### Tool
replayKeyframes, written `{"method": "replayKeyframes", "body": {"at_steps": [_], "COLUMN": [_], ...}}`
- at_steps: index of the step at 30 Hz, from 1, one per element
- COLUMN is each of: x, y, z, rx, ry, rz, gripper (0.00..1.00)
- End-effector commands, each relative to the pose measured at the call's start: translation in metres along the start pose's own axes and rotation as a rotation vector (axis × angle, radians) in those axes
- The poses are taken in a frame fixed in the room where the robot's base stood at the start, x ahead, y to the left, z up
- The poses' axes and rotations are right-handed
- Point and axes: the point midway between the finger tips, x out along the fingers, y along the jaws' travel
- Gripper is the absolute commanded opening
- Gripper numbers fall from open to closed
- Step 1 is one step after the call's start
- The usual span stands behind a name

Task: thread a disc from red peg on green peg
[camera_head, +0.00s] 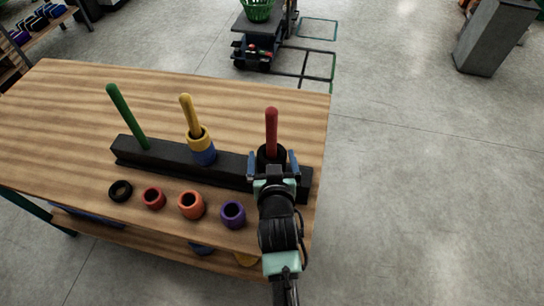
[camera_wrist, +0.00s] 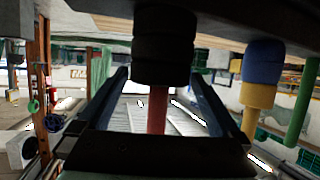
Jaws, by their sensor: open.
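The red peg (camera_head: 271,128) stands upright at the right end of a black base, with black disc material (camera_head: 268,152) around its lower part. The green peg (camera_head: 128,117) is bare at the left end of the base and shows in the wrist view (camera_wrist: 303,100).
Loose black (camera_head: 121,190), red (camera_head: 153,198), orange (camera_head: 191,205) and purple (camera_head: 232,214) rings lie before the black base (camera_head: 165,158). The wooden table (camera_head: 170,89) is clear behind it.

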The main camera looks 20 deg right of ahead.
Motion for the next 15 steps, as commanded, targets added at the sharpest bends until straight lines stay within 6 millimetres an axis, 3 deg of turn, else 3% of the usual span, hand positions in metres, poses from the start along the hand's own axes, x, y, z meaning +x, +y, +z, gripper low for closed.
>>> {"method": "replayKeyframes", "body": {"at_steps": [8, 15], "x": [0.0011, 0.0009], "y": [0.0003, 0.0002], "z": [0.0002, 0.0002], "rx": [0.0, 0.0], "ry": [0.0, -0.001], "rz": [0.0, 0.0], "gripper": [1.0, 0.59]}}
